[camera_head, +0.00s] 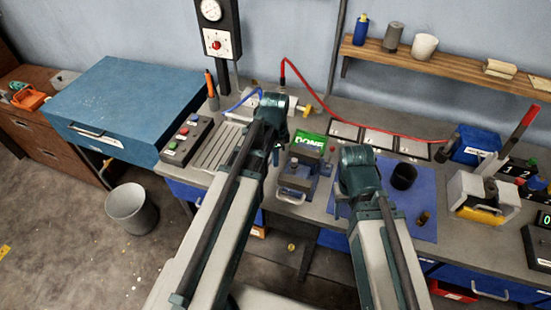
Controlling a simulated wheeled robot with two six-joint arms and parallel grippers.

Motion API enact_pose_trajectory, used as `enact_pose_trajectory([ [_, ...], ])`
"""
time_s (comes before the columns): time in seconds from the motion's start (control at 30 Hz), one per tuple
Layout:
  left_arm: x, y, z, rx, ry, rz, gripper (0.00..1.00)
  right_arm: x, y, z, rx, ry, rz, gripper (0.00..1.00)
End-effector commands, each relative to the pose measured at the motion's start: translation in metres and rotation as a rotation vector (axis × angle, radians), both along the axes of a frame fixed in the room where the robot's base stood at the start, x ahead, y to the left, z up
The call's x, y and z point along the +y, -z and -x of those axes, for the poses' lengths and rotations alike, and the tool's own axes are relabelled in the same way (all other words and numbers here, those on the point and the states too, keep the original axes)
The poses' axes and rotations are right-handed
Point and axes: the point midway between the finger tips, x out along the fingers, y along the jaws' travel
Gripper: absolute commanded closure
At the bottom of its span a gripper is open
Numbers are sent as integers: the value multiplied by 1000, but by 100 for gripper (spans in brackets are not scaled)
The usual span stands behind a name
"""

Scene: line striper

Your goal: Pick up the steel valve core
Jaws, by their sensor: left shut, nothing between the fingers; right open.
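I cannot make out the steel valve core for certain. My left gripper (277,154) is shut and empty, over the bench between the slotted grey plate and the small vise-like fixture (297,177). My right gripper (357,160) is open at the left edge of the mat, left of the black cup. Its fingers are mostly hidden by its own wrist.
A button box (187,140) is at the left. A red hose (365,131) arcs across the back. A grey machine with a red lever (520,127) stands at the right. The mat's right part is clear.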

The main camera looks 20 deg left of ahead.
Motion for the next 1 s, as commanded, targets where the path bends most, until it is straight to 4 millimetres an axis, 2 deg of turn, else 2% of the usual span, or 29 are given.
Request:
enact_pose_trajectory([
  [0.03,0,15,0,0,0,0,100,0,15,0,0,-2,0,50],
  [0.37,0,61,0,0,0,0,100,0,61,0,0,-4,1,50],
  [0.43,-11,54,-9,0,4,0,100,0,54,0,0,-4,1,50],
  [0.6,-30,53,-19,0,2,0,100,0,53,0,0,-4,1,50],
  [1.0,-35,54,-21,0,0,0,100,0,53,0,0,-4,1,50],
])
